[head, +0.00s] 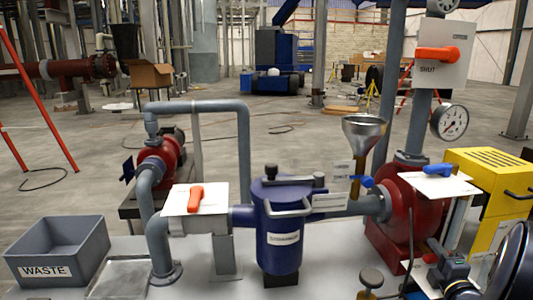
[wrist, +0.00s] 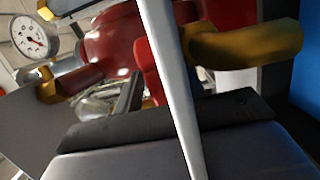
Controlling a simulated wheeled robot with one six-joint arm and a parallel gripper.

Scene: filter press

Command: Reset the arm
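The task names no object apart from my arm. My arm shows at the lower right of the head view, folded low near the red pump and partly cut off by the picture edge. In the wrist view, a dark block that looks like part of my gripper (wrist: 175,140) fills the bottom. Its fingertips cannot be made out clearly, and I see nothing plainly held. A pale grey rod (wrist: 168,70) crosses the wrist view close to the camera, with a red housing (wrist: 110,45) and a pressure gauge (wrist: 32,36) behind.
A blue filter vessel (head: 278,235), a steel funnel (head: 363,135), a red pump (head: 400,205) and a yellow unit (head: 490,185) crowd the bench near my arm. An orange handle (head: 437,54) sits on a plate marked SHUT. A grey WASTE bin (head: 60,250) stands left.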

